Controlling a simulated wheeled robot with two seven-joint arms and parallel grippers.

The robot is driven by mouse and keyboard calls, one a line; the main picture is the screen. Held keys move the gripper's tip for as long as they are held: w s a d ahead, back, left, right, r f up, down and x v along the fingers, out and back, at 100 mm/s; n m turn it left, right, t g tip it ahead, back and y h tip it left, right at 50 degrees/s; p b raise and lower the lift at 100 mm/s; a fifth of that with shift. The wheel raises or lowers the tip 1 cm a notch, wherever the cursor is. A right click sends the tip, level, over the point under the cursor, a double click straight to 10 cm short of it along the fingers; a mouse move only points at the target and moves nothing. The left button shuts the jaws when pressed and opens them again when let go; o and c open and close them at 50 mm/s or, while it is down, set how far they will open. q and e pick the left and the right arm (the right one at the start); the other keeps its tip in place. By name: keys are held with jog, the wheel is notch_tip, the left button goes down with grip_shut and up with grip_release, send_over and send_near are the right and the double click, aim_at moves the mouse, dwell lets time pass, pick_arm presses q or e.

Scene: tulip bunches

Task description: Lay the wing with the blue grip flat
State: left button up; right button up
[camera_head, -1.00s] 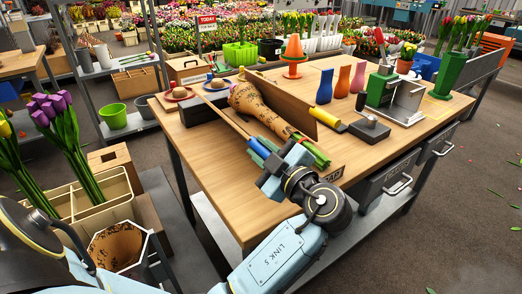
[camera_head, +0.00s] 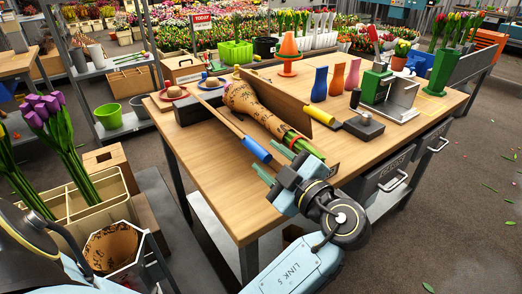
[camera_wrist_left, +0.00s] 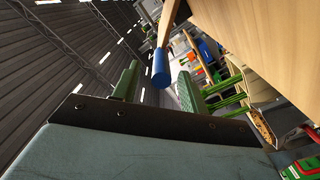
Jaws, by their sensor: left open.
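The wing with the blue grip (camera_head: 256,150) lies along the left side of a paper-wrapped bunch (camera_head: 250,104) on the wooden table (camera_head: 215,165). It shows as a narrow wooden strip; I cannot tell whether it is fully flat. The bunch has a red band and green stems toward my gripper. My left gripper (camera_head: 282,163) is open and empty, just off the grip's near end. In the left wrist view, the blue grip (camera_wrist_left: 160,68) shows beyond and between the spread green fingers. The other wing, with a yellow grip (camera_head: 330,124), stands upright behind the bunch. My right gripper is out of view.
A dark block with a knob (camera_head: 364,124), a green device (camera_head: 374,88) and coloured vases (camera_head: 337,80) stand on the right. A tulip crate (camera_head: 95,205) is at left. The table's front-left part is clear.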

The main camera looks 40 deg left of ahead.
pick_arm(q)
jog(key=v, duration=0.8)
jog(key=shift+s+d, duration=0.2)
jog(key=shift+d, duration=0.15)
